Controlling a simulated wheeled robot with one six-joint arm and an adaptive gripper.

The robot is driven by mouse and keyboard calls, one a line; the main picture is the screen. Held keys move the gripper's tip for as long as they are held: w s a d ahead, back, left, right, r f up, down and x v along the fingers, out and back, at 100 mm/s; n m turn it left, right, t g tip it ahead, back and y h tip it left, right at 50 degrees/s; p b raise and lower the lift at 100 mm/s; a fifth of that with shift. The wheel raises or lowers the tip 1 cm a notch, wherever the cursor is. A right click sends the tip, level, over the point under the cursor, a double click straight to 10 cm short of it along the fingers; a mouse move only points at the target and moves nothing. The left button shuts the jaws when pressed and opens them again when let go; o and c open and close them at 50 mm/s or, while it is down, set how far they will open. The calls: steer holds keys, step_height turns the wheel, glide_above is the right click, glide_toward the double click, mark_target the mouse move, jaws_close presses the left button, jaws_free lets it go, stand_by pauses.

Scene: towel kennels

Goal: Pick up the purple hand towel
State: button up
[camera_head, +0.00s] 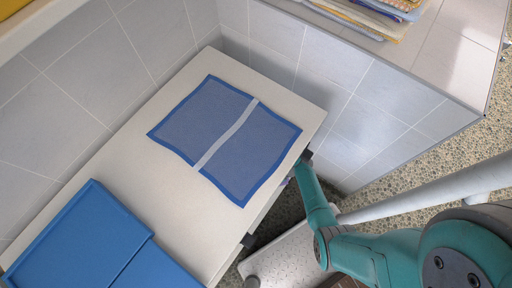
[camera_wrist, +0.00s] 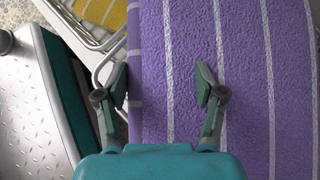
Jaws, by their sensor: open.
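The purple hand towel (camera_wrist: 245,80) has thin white stripes and fills the middle and right of the wrist view. My gripper (camera_wrist: 161,88) is open in front of it. Its right finger is over the purple cloth, and its left finger is by the towel's left edge. Nothing is held. I cannot tell whether either finger touches the cloth. In the head view my arm reaches down beside the pale bench's right edge, and the bench hides most of my gripper there.
A white wire rack (camera_wrist: 98,42) and a yellow striped towel (camera_wrist: 103,12) are left of the purple towel. A flat blue towel (camera_head: 215,120) and a blue slab (camera_head: 85,240) lie on the pale bench (camera_head: 140,120). Folded towels (camera_head: 375,18) lie on a tiled ledge.

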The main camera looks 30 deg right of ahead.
jaws_close()
stand_by(0.3)
steer(key=shift+r, duration=0.75)
step_height(320, 180, up, 2)
steer(key=s, duration=1.8)
steer(key=shift+d, duration=0.15)
